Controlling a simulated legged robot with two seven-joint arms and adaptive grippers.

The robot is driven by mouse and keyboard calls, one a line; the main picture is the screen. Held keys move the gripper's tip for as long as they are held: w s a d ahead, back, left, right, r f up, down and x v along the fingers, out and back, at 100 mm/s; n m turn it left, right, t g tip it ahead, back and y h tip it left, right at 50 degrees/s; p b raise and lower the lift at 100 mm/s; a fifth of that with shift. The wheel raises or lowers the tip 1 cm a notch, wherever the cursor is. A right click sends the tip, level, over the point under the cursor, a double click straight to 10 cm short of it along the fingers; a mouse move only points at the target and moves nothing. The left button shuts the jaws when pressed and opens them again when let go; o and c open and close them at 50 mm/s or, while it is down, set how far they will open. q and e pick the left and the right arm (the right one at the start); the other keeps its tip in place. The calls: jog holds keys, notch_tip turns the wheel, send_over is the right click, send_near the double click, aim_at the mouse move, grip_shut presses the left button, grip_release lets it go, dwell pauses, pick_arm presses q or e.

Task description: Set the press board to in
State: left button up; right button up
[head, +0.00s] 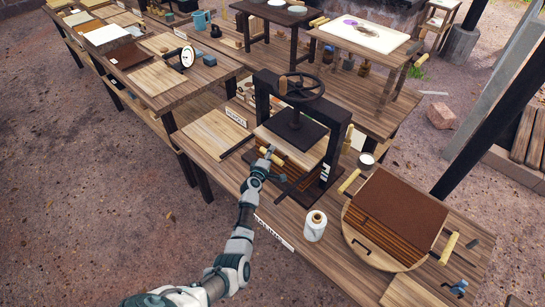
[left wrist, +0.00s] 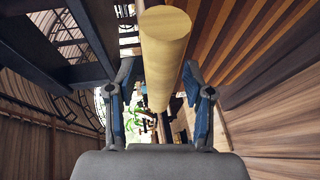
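The screw press (head: 298,118) has a black frame, a handwheel on top and a dark plate. A pale board (head: 318,148), which looks like the press board, sits inside the frame under the dark plate. My left gripper (head: 268,155) is at the front left side of the press, beside a short pale wooden handle (head: 277,159). In the left wrist view a round wooden handle (left wrist: 165,45) runs between the fingers of my left gripper (left wrist: 158,88). The fingers stand apart; whether either touches the handle I cannot tell. My right gripper is out of view.
A brown ribbed block (head: 395,218) on a round board, with handles beside it, stands right of the press. A white spool (head: 315,226) stands on the front table edge. A flat wooden board (head: 216,131) lies left of the press. Two posts of the frame flank the board.

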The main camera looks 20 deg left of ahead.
pick_arm(q)
jog(key=shift+s+d, duration=0.15)
jog(key=shift+s, duration=0.15)
jog(key=s+r, duration=0.1)
jog(key=s, duration=1)
jog(key=shift+a+r, duration=0.3)
jog(key=shift+r, duration=0.1)
jog(key=shift+s+d, duration=0.15)
jog(key=shift+d, duration=0.2)
